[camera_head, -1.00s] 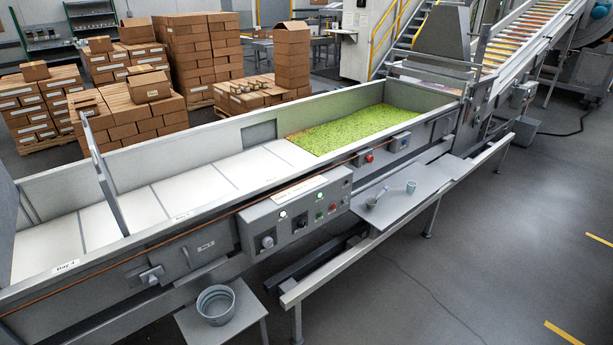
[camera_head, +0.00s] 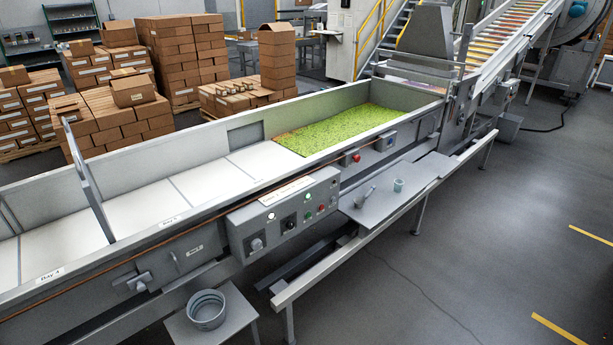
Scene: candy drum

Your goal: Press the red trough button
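The long grey trough (camera_head: 180,243) runs diagonally across the view. A red button (camera_head: 355,157) sits on a small box on the trough's front side, below the green candy bed (camera_head: 338,130). Another red button (camera_head: 321,208) is among green ones on the grey control panel (camera_head: 284,215), which also carries knobs and a lit white lamp. I cannot tell from the picture which red button is labelled as the trough's. Neither of my grippers is in view.
A blue button box (camera_head: 386,141) is right of the upper red button. A grey shelf (camera_head: 385,211) with a scoop (camera_head: 365,197) and a cup (camera_head: 398,185) juts out below. A bucket (camera_head: 207,310) stands on a low stand (camera_head: 240,318). The floor (camera_head: 500,250) at right is clear.

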